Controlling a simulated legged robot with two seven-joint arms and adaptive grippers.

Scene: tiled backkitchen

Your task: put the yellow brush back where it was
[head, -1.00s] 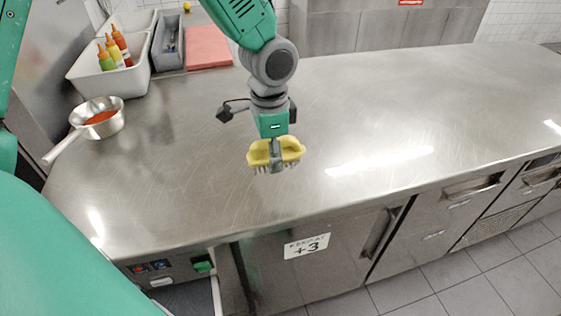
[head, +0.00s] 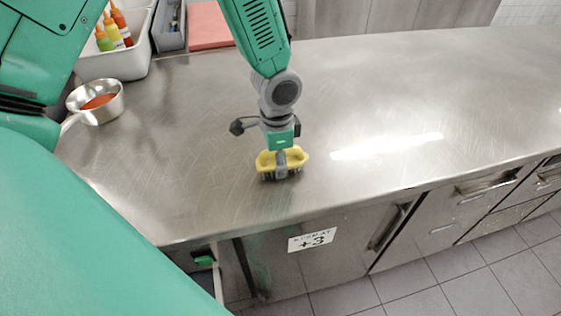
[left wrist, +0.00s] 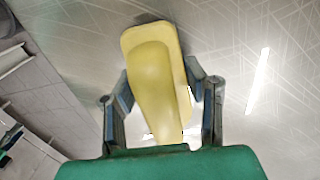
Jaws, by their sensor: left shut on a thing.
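The yellow brush (head: 296,156) has a yellow body with dark bristles facing down. My left gripper (head: 281,168) is shut on it, with a finger on either side of its body. In the head view the brush is over the steel worktop near its front edge; I cannot tell whether the bristles touch the surface. The left wrist view shows the yellow brush (left wrist: 152,75) filling the space between the fingers of my left gripper (left wrist: 162,112). My right gripper is not in view.
A steel pan (head: 112,108) with red sauce stands at the left of the worktop (head: 400,100). A white bin (head: 130,66) with bottles, a grey bin (head: 168,40) and a red board (head: 208,28) are at the back left. The worktop's middle and right are clear.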

